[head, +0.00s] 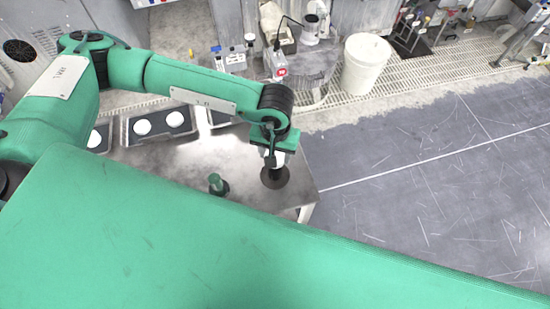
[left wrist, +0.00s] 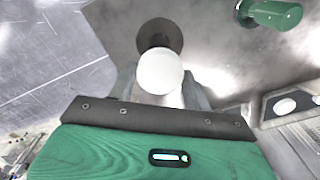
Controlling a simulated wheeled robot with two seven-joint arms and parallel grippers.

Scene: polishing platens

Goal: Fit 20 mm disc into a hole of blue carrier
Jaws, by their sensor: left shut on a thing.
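My left gripper (head: 273,160) is at the right end of the metal table, shut on a white round-ended piece (left wrist: 160,72) that shows between its fingers in the left wrist view. A dark round base (head: 275,177) with a darker middle shows just below the gripper, and also beyond the white piece in the left wrist view (left wrist: 172,34). I cannot tell whether it is joined to the white piece. White discs (head: 143,127) lie in dark trays at the table's left. I see no blue carrier. My right gripper is out of view.
A green knobbed piece (head: 216,183) stands on the metal table (head: 190,158), left of the gripper; it also shows in the left wrist view (left wrist: 270,13). A white bucket (head: 365,65) stands on the floor behind. My green arm hides the near side.

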